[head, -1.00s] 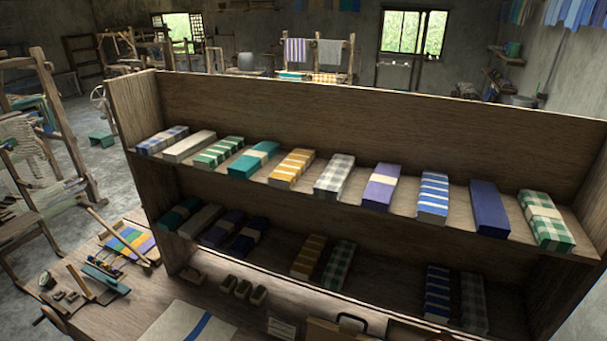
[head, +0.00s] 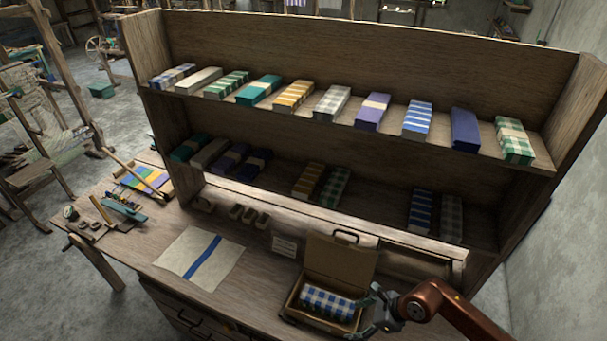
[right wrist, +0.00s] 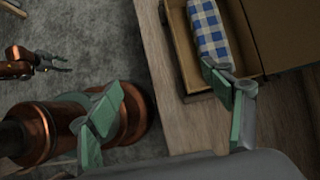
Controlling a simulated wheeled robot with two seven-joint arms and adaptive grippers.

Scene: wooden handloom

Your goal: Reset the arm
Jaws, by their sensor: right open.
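My right gripper (head: 374,312) is open and empty at the right side of an open brown case (head: 340,262). Its two green fingers (right wrist: 166,112) stand wide apart in the right wrist view. A folded blue-and-white checked cloth (head: 327,303) lies in the case, and it also shows in the right wrist view (right wrist: 209,32). The case lid is raised.
A wooden shelf (head: 330,45) with two rows of folded cloths stands behind the table (head: 185,250). A pale cloth with a blue stripe (head: 200,262) lies left of the case. Tools (head: 112,208) lie at the table's left end. A wall (head: 560,230) rises at right.

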